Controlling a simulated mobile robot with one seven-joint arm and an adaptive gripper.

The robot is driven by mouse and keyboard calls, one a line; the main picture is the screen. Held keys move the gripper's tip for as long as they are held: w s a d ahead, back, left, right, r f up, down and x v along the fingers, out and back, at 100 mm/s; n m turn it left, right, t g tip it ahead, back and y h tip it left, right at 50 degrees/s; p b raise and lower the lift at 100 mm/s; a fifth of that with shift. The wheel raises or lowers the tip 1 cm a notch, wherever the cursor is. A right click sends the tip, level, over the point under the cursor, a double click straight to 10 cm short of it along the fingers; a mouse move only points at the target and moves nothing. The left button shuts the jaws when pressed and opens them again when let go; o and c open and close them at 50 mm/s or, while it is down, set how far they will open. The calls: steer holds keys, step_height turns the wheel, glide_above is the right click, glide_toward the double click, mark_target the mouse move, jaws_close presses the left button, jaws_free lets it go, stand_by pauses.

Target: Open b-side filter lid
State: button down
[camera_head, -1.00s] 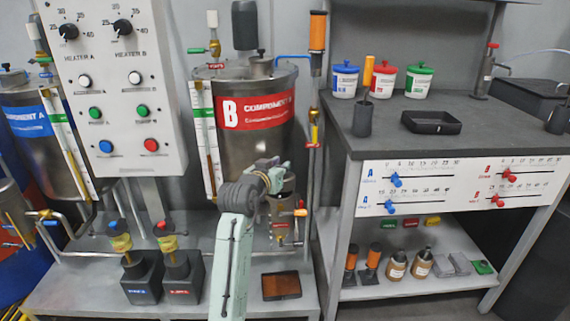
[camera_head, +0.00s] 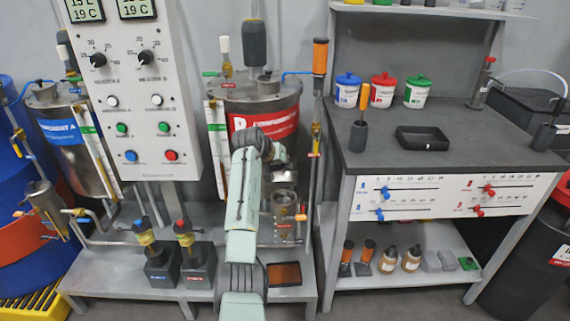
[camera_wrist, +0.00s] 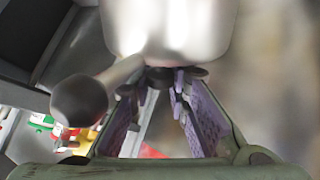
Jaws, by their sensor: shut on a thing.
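The B-side filter (camera_head: 286,212) is a small metal cylinder in front of the red-labelled B tank (camera_head: 262,112); its top rim seems open. A silver lid (camera_head: 283,173) appears just above it, apart from the rim, though it is small and partly hidden by my arm. My gripper (camera_head: 273,157) is at the lid. In the wrist view my gripper (camera_wrist: 165,88) has its purple-padded fingers shut at a black part by the shiny lid (camera_wrist: 170,28). A rod with a black knob (camera_wrist: 78,100) sticks out to the left. The exact grip point is blurred.
A control panel (camera_head: 137,90) stands left of my arm. Two dark pump units (camera_head: 180,264) and a brown tray (camera_head: 284,274) are on the low bench. A grey table (camera_head: 450,135) with lidded tubs and a black tray (camera_head: 422,138) is at right, with free top.

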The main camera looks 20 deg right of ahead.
steer(key=shift+w+d+g+y, duration=0.1)
steer(key=shift+w+g+y, duration=0.2)
steer(key=shift+w+g, duration=0.25)
steer(key=shift+w+d+f+g, duration=0.1)
steer(key=shift+w+f+g, duration=0.1)
steer(key=shift+w+g, duration=0.15)
stand_by(0.5)
steer(key=c, duration=1.5)
jaws_free()
steer(key=shift+s, duration=0.1)
steer(key=shift+s, duration=0.2)
